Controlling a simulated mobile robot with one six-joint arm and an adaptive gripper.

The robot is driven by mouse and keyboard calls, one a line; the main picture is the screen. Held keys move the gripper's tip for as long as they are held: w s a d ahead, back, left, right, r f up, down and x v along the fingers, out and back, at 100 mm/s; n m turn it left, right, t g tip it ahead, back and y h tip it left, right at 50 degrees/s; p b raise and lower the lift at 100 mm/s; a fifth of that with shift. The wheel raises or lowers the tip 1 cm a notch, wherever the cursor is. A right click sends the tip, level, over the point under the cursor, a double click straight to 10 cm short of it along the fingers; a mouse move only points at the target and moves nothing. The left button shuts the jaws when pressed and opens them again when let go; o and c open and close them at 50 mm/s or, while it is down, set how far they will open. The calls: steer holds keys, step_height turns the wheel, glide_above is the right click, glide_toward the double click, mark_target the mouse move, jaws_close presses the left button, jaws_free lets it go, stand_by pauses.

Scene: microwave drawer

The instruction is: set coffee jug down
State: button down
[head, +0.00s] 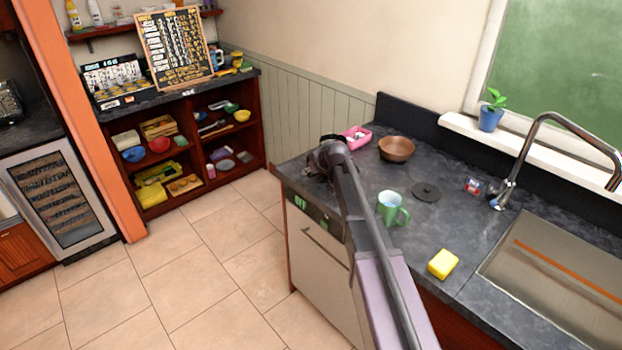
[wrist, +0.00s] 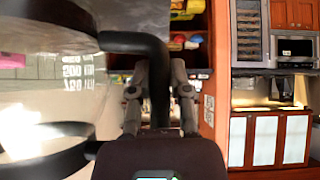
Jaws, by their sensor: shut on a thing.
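My gripper (head: 322,160) is at the far left end of the dark counter (head: 450,215), near its corner, with my arm reaching over the counter. In the wrist view, my gripper's two fingers (wrist: 159,98) are shut on the black handle of the coffee jug. The coffee jug (wrist: 45,115) shows there as shiny clear glass with dark bands, filling the left side, turned sideways in the picture. In the head view the jug is mostly hidden by my gripper and arm, and I cannot tell whether its base touches the counter.
A pink box (head: 356,138) and a brown bowl (head: 397,148) stand close to my gripper. A green mug (head: 389,208), a dark lid (head: 426,192), a yellow sponge (head: 442,264) and the sink (head: 560,285) lie further right. Bare counter lies between them.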

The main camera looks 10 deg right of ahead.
steer(key=shift+f+b, duration=0.7)
steer(key=shift+f, duration=0.35)
steer(key=c, duration=0.6)
jaws_free()
steer(key=shift+p+v, duration=0.65)
steer(key=shift+v, duration=0.2)
steer(key=p+v, duration=0.7)
steer(key=v, duration=0.3)
steer(key=shift+s+d+r, duration=0.1)
steer(key=shift+s+r, duration=0.05)
steer(key=shift+s, duration=0.05)
